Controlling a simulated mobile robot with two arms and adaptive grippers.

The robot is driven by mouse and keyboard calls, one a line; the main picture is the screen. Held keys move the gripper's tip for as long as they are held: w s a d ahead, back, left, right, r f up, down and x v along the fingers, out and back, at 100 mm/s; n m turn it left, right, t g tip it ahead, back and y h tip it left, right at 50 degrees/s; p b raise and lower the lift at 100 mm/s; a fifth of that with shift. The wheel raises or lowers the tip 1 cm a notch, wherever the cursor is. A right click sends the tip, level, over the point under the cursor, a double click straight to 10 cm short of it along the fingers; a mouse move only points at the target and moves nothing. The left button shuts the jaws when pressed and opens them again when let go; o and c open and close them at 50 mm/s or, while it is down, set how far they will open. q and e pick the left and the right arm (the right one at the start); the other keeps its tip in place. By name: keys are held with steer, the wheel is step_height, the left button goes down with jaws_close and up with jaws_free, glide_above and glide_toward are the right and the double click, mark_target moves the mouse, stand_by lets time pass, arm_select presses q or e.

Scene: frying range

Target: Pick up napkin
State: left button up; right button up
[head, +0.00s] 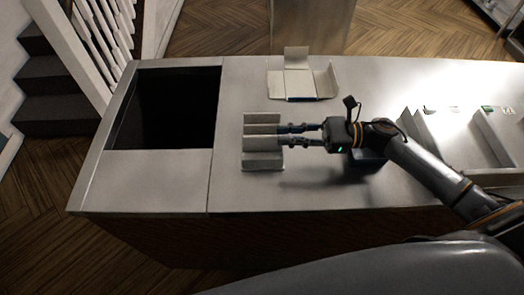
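No napkin can be made out for certain. A small pale grey holder (262,162) with several ridges or slots stands on the metal counter left of my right gripper; whether napkins lie in it is too small to tell. My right gripper (283,136) comes in from the right, with its two dark fingers pointing left, one above the other in the picture. The fingertips are at the holder's right end and a narrow gap shows between them. I cannot tell whether they pinch part of it. My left gripper is not in view.
An open pale box (297,83) with spread flaps lies behind the holder. A dark opening (166,108) is sunk in the counter's left part. A dark blue object (368,160) is partly hidden under my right gripper. Pale trays (490,135) stand at right. The front counter is clear.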

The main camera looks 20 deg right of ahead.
mark_target(257, 140)
steer(key=f, duration=0.1)
steer(key=f+b, duration=0.1)
steer(key=f, duration=0.1)
steer(key=shift+s, duration=0.25)
steer(key=shift+w+a, duration=0.35)
steer(key=shift+a, duration=0.05)
steer(key=p+x, duration=0.1)
steer(key=x, duration=0.1)
steer(key=p+x, duration=0.3)
steer(key=x, duration=0.1)
steer(key=shift+w+a+r+p, duration=0.15)
steer(key=shift+w+r+p, duration=0.1)
steer(key=shift+r+p, duration=0.15)
steer(key=shift+w+a+f, duration=0.1)
steer(key=shift+a+f, duration=0.05)
steer(key=shift+a, duration=0.05)
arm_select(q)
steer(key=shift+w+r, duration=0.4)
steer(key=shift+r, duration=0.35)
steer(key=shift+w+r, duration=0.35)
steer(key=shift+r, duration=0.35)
arm_select(e)
jaws_close()
